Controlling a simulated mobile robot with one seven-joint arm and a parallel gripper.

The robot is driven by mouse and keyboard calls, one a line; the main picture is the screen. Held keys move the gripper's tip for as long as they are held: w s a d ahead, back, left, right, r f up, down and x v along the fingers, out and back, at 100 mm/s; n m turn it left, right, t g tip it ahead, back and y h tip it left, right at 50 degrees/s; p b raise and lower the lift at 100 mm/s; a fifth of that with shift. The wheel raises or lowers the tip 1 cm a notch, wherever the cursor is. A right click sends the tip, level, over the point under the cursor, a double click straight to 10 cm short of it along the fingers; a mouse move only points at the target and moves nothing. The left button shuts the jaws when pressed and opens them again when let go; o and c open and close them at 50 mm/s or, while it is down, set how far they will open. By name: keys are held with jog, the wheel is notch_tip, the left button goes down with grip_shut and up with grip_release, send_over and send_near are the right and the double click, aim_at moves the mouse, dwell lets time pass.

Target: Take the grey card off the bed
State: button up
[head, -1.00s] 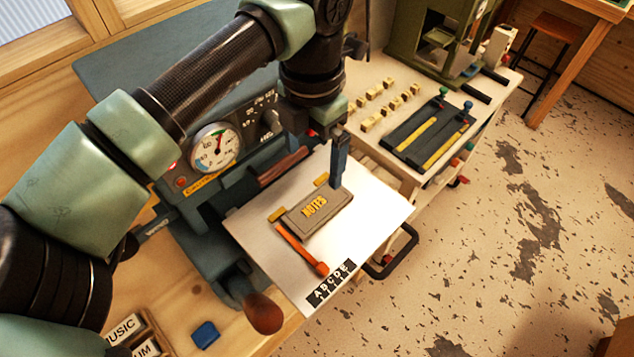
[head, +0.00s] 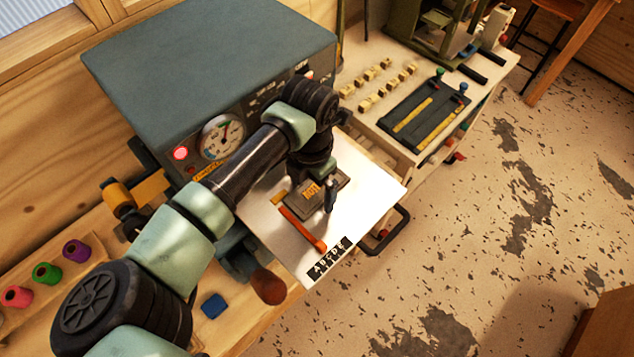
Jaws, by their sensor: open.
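The grey card (head: 303,196) with yellow lettering lies flat on the white bed (head: 374,190) of the machine, against small yellow stops at its far-left side. My gripper (head: 330,204) points down over the right part of the card and hides some of its lettering. The gripper is open, and one finger shows at the card's near-right edge. I cannot tell whether the card's edge is between the fingers or if they touch it.
An orange bar (head: 303,230) lies on the bed in front of the card, near a black letter strip (head: 328,260). The machine's red-brown knob (head: 267,287) stands at the bed's near-left side. A cart (head: 365,83) with yellow type pieces is at the back right.

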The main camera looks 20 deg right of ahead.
jog(key=shift+f, duration=0.15)
jog(key=c, duration=1.3)
